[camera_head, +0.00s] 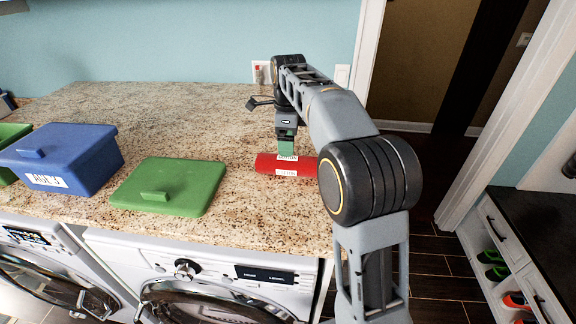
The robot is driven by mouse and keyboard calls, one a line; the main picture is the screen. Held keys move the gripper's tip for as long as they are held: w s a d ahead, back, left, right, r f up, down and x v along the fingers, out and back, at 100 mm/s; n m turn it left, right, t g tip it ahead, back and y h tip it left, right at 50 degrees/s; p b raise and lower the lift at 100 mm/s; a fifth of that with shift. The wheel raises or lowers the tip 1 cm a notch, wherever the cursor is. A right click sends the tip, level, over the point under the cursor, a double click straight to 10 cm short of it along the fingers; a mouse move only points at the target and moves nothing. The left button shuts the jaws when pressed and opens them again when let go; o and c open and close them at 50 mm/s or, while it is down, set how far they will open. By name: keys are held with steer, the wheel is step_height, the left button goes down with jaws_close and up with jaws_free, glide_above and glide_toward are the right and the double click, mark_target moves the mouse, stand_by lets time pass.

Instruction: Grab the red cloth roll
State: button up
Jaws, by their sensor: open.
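The red cloth roll (266,164) lies on its side on the granite counter, near the front right part. It has white labels on it, and its right end is hidden behind my arm. My gripper (287,152) points down at the roll from above, with its greenish fingers at the roll's upper edge. The gripper is open. I cannot tell whether the fingers touch the roll or straddle it.
A green lid (185,186) lies flat left of the roll. A blue lidded box (88,150) and part of a green box (8,138) stand farther left. Washing machines (205,268) sit under the counter (190,105). The counter's back is clear.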

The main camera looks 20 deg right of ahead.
mark_target(287, 163)
steer(key=shift+s+a+f+p, duration=0.1)
steer(key=shift+f+p, duration=0.15)
steer(key=shift+f, duration=1.9)
steer(key=shift+s+a+f+p, duration=0.1)
steer(key=shift+f+p, duration=0.15)
steer(key=shift+f, duration=1.9)
steer(key=shift+c, duration=0.4)
steer(key=c, duration=1)
steer(key=shift+r, duration=0.15)
